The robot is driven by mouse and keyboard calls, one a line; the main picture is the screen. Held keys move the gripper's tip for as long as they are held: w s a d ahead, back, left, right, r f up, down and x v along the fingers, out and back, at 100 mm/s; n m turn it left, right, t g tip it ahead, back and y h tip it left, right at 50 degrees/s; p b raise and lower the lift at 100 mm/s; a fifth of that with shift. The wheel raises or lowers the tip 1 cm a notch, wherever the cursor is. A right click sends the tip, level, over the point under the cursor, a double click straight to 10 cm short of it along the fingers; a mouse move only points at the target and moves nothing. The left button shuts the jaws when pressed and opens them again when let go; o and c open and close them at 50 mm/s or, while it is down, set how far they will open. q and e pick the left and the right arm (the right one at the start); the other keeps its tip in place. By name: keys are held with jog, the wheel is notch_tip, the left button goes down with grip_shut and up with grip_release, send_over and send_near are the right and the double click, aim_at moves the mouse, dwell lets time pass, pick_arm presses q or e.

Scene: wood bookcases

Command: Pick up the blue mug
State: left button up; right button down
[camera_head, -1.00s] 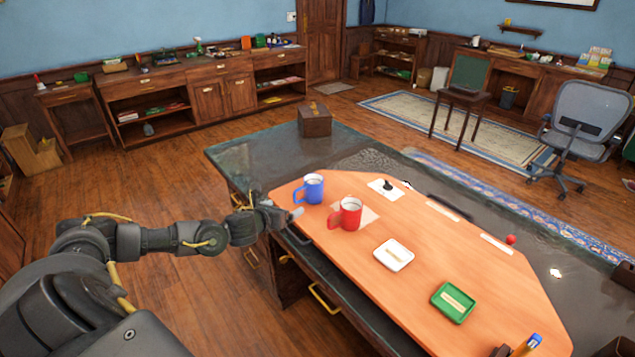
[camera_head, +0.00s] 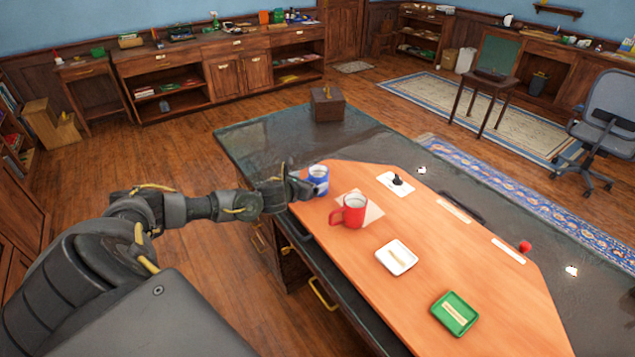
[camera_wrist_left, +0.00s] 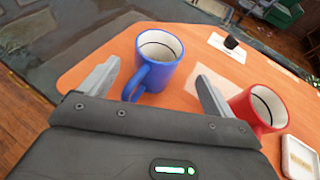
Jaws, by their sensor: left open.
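The blue mug (camera_head: 319,181) stands upright on the orange desk board near its far left corner. In the left wrist view the blue mug (camera_wrist_left: 160,62) shows its white inside, and its handle points back toward my gripper. My left gripper (camera_head: 303,186) is open beside the mug; in the wrist view its two fingers (camera_wrist_left: 153,84) are spread, one on each side of the handle, with the mug body ahead between and beyond them. In the head view the gripper hides part of the mug. My right gripper is not in view.
A red mug (camera_head: 351,211) stands close by on a pale square; it also shows in the wrist view (camera_wrist_left: 262,112). A white tray (camera_head: 396,257) and a green tray (camera_head: 455,313) lie nearer the front. A wooden box (camera_head: 327,105) stands on the dark tabletop behind.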

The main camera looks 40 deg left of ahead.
aim_at(323, 172)
pick_arm(q)
jog(key=shift+w, duration=0.1)
jog(key=p+x, duration=0.1)
jog(key=x, duration=0.1)
jog(key=p+x, duration=0.1)
jog(key=x, duration=0.1)
jog(key=shift+w+a+r, duration=0.2)
jog(key=shift+w+r, duration=0.05)
jog(key=shift+r, duration=0.1)
jog(key=shift+w+f, duration=0.25)
jog(key=shift+w, duration=0.15)
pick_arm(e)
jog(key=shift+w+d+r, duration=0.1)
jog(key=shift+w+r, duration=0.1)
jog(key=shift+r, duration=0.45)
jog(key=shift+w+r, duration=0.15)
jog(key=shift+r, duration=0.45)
pick_arm(q)
jog(key=shift+a, duration=0.1)
jog(key=c, duration=1.2)
